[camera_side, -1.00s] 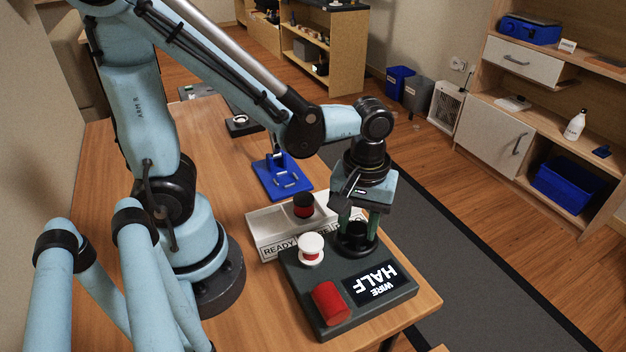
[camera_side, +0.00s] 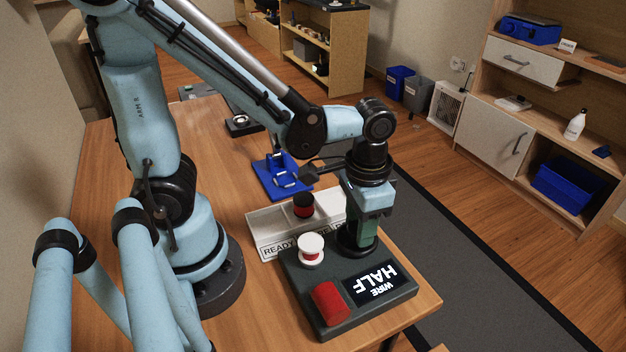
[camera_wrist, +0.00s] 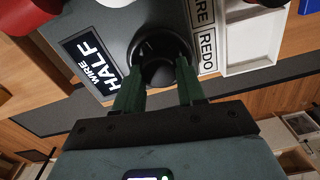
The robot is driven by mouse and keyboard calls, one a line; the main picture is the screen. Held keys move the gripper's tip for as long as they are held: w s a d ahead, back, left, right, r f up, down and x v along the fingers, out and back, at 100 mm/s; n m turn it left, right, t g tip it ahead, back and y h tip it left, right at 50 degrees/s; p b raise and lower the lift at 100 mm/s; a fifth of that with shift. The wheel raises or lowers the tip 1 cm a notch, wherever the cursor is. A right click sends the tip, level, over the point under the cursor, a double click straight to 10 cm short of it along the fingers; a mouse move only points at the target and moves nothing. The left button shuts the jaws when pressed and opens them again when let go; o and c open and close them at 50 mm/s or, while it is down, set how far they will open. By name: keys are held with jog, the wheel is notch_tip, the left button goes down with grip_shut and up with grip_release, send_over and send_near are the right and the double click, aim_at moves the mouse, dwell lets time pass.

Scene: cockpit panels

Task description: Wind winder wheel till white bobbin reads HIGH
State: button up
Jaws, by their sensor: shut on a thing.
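The dark grey winder box (camera_side: 310,285) sits at the table's front right corner. Its display (camera_side: 374,284) reads "WIRE HALF", upside down in the side view; it also shows in the wrist view (camera_wrist: 93,58). The black winder wheel (camera_side: 346,240) is at the box's far right corner, partly hidden by my gripper (camera_side: 362,236). The green fingers point down and are shut on the wheel (camera_wrist: 160,48).
Behind the winder is a pale tray (camera_side: 266,221) labelled "READY" and, in the wrist view, "REDO". A black bobbin with red wire (camera_side: 303,206) stands in it. A blue stand (camera_side: 268,185) is further back. The table's right edge is close to the wheel.

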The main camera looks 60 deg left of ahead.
jog(key=shift+m, duration=1.6)
jog(key=o, duration=1.1)
jog(key=shift+c, duration=0.2)
notch_tip(320, 180, up, 12)
